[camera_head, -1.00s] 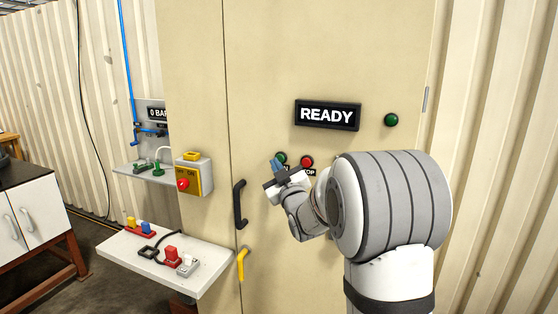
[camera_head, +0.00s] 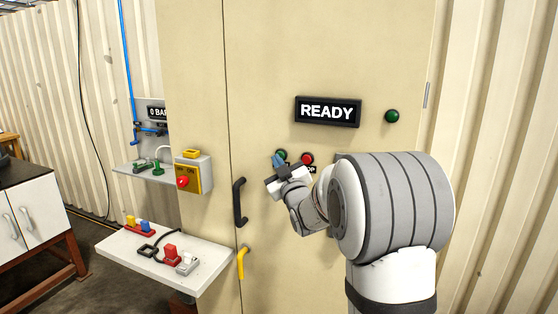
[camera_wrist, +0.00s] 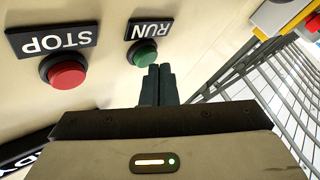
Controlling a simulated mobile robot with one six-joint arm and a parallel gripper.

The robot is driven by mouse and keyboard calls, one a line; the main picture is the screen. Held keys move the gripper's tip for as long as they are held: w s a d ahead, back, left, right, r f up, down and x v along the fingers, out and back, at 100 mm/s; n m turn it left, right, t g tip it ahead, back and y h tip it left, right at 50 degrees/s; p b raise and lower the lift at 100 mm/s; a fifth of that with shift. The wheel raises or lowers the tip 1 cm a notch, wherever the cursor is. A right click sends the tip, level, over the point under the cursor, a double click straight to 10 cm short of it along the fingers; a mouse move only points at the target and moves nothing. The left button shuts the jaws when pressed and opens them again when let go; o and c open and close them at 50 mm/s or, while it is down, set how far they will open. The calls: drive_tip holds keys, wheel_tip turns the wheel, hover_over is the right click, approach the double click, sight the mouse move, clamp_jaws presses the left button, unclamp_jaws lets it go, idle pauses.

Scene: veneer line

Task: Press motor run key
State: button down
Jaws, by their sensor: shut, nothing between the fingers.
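The green run key (camera_wrist: 145,54) sits on the beige cabinet door under a RUN label (camera_wrist: 149,27), upside down in the wrist view. In the head view the green key (camera_head: 282,154) shows just above my fingertips. My gripper (camera_head: 278,162) is shut and empty; its fingers (camera_wrist: 158,84) point at the door, just beside the green key. I cannot tell whether the tips touch it. The red stop key (camera_wrist: 66,72) with its STOP label is to the left in the wrist view and right of the green key in the head view (camera_head: 307,159).
A READY display (camera_head: 328,111) and a green lamp (camera_head: 392,116) are higher on the door. A black handle (camera_head: 239,203) and a yellow handle (camera_head: 241,263) are left of my gripper. A yellow switch box (camera_head: 194,173) and a white shelf (camera_head: 120,250) stand further left.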

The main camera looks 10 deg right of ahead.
drive_tip(key=shift+w+d+b, duration=0.25)
drive_tip(key=shift+w+b, duration=0.05)
drive_tip(key=shift+w, duration=0.05)
idle(0.7)
idle(0.4)
drive_tip(key=shift+s+a+b, duration=0.5)
drive_tip(key=shift+s+b, duration=0.2)
drive_tip(key=shift+b, duration=0.2)
drive_tip(key=s+a+b, duration=0.1)
drive_tip(key=s+b, duration=0.1)
drive_tip(key=s+a+b, duration=0.2)
idle(0.6)
